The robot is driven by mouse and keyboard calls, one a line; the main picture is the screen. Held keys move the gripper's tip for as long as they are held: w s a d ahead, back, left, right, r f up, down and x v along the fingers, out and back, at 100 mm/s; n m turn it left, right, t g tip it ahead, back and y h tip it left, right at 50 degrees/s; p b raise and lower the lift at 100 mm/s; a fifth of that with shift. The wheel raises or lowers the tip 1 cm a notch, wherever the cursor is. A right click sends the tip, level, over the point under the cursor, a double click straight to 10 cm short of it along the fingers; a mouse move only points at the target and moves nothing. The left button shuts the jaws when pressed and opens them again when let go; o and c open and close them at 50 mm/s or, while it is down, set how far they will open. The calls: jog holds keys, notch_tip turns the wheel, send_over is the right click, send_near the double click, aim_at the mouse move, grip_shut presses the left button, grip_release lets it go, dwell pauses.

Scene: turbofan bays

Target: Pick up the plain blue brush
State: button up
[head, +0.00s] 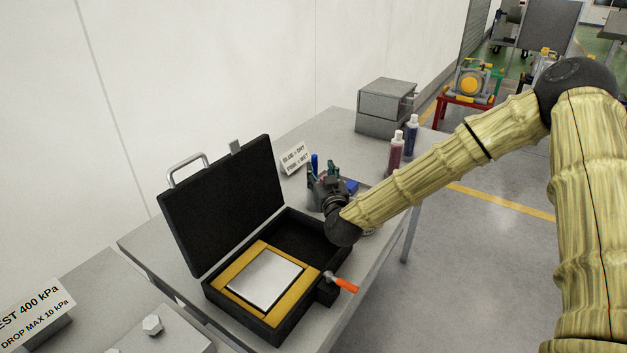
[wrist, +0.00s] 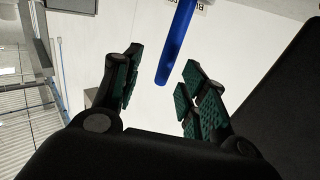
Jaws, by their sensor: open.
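The plain blue brush (head: 314,162) shows in the head view as a short blue upright piece beside my gripper (head: 324,173), at the back of the grey table. In the wrist view the blue brush (wrist: 176,42) is a smooth blue rod, slightly tilted, coming in from the top edge. Its end lies between the spread green-padded fingertips of my gripper (wrist: 160,72). Clear gaps show on both sides of it in the picture. I cannot tell its exact depth. My gripper is open and empty. The rest of the brush is hidden or out of frame.
An open black case (head: 222,205) with a silver plate (head: 265,278) stands left of my gripper. A sign (head: 295,159) reads blue dry, pink wet. A blue item (head: 351,187) lies close right of the gripper. Bottles (head: 395,153) and a grey box (head: 386,105) stand further right.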

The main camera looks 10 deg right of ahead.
aim_at(315, 166)
jog(key=shift+w+a+r, duration=0.1)
jog(key=shift+w, duration=0.25)
jog(key=shift+w+a+f+p, duration=0.15)
jog(key=shift+w+p, duration=0.45)
jog(key=shift+w, duration=0.55)
jog(key=shift+w+a+f+p, duration=0.1)
jog(key=shift+w+p, duration=0.5)
jog(key=shift+w, duration=0.55)
grip_shut()
